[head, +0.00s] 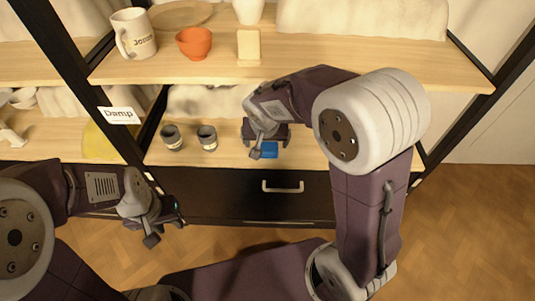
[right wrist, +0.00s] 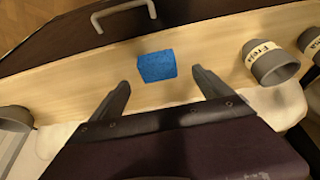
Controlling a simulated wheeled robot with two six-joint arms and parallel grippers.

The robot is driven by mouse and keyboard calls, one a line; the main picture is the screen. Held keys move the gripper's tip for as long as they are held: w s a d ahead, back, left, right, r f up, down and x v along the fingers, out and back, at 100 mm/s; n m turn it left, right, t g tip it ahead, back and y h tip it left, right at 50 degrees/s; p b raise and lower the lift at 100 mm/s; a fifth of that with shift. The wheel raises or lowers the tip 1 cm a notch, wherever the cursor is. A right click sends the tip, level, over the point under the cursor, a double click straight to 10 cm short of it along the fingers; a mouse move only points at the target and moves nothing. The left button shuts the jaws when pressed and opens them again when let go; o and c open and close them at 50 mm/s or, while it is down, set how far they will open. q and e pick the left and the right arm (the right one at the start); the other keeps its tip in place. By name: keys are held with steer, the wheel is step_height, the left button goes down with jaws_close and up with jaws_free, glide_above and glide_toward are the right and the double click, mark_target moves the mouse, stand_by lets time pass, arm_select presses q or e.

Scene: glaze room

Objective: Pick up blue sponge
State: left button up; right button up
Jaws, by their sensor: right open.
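The blue sponge (head: 265,150) lies on the lower shelf, partly hidden by my right gripper in the head view. In the right wrist view the sponge (right wrist: 157,66) lies flat on the wood, just beyond the fingertips and between their lines. My right gripper (head: 267,148) is open and empty, and its fingers (right wrist: 160,80) are apart on either side of the sponge's line without touching it. My left gripper (head: 165,228) is at the lower left, in front of the black drawer unit and away from the sponge. Its jaw state is unclear.
Two grey cups (head: 172,138) (head: 207,138) stand left of the sponge; labelled ones show in the right wrist view (right wrist: 270,62). The upper shelf (head: 300,70) overhangs, with a mug (head: 133,35) and orange bowl (head: 194,43). Below is a drawer handle (head: 283,187).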

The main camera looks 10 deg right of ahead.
mark_target(267, 147)
steer(key=shift+w+d+f, duration=0.1)
steer(key=shift+w+f, duration=0.15)
steer(key=shift+f, duration=0.3)
steer(key=b+x, duration=0.3)
steer(key=x, duration=0.2)
steer(key=shift+d, duration=0.15)
steer(key=shift+r, duration=0.1)
steer(key=c, duration=1.4)
